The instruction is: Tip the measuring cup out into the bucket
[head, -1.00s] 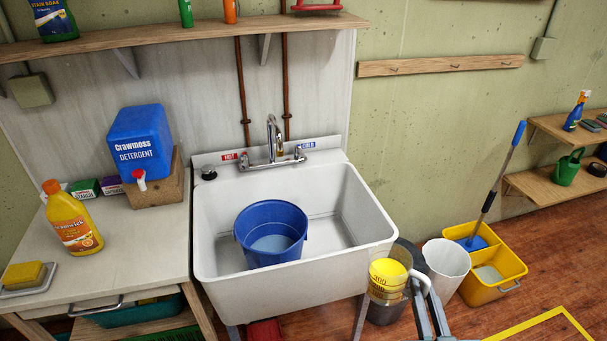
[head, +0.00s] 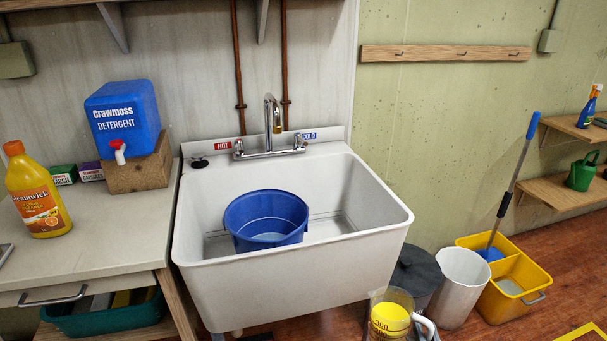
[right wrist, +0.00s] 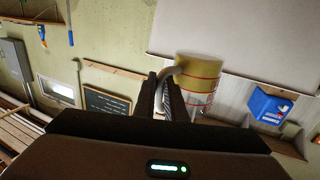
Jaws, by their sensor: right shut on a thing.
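The measuring cup (head: 390,320) is clear with markings and holds something yellow. It is upright at the bottom edge of the head view, in front of the sink's right side; its lower part is cut off. My right gripper (head: 424,332) is shut on its pale handle, to the right of the cup. In the right wrist view the cup (right wrist: 203,75) lies just beyond the fingers (right wrist: 167,95). The blue bucket (head: 243,220) stands in the sink, up and left of the cup, with pale bluish liquid inside. My left gripper is out of view.
The white sink (head: 290,285) has a faucet (head: 270,125) behind the bucket. Its front rim lies between cup and bucket. A dark bin (head: 418,270), a white bin (head: 460,285) and a yellow mop bucket (head: 515,290) stand on the right. A counter (head: 110,235) adjoins the left.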

